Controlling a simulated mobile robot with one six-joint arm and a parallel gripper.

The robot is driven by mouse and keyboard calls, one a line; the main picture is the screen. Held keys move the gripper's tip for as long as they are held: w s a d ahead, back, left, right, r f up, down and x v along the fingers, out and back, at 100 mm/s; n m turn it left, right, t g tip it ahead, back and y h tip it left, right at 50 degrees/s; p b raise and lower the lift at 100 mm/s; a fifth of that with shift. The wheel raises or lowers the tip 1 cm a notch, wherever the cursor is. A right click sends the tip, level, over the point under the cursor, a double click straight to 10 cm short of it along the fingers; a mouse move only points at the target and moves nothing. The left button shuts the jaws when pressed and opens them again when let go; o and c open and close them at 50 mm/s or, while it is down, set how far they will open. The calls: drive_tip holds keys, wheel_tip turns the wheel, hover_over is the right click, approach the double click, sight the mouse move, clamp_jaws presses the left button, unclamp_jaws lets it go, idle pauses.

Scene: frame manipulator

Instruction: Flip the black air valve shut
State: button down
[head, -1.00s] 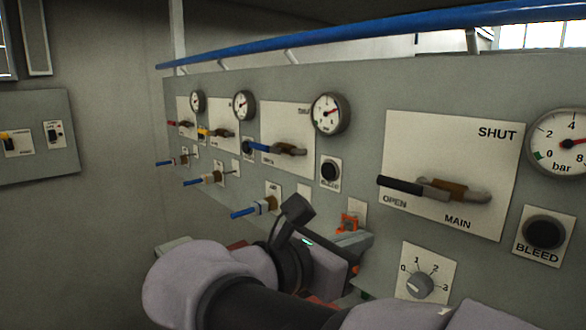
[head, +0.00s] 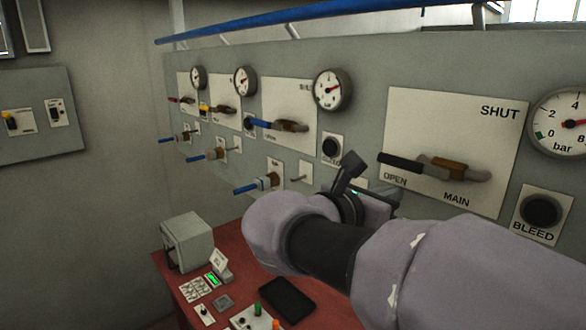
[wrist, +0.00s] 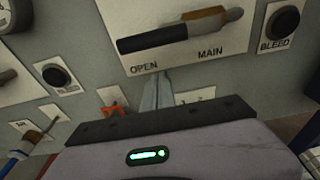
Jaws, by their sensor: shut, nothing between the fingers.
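The black-handled valve lever (head: 415,164) is on the large white MAIN plate (head: 480,130) on the grey panel. It lies nearly level, its black grip pointing left just above the word OPEN; SHUT is printed at the plate's upper right. In the wrist view the black lever (wrist: 155,38) crosses the top of the picture. My gripper (wrist: 157,88) is shut and empty, its grey fingers pointing at the panel just below the plate's lower edge, under OPEN, apart from the lever. In the head view my forearm and wrist hide the fingers.
A black BLEED button (head: 541,211) and a pressure gauge (head: 565,122) are right of the plate. A blue-handled valve (head: 275,125) and smaller ones are to the left. A red table (head: 185,290) with a grey box (head: 188,240) stands below. An orange-red fitting (wrist: 112,102) is left of my fingers.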

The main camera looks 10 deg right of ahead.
sight(409, 165)
drive_tip(key=r, duration=0.2)
drive_tip(key=a+r+p, duration=0.1)
drive_tip(key=shift+s+r, duration=0.3)
drive_tip(key=shift+r, duration=0.05)
drive_tip(key=shift+w, duration=0.1)
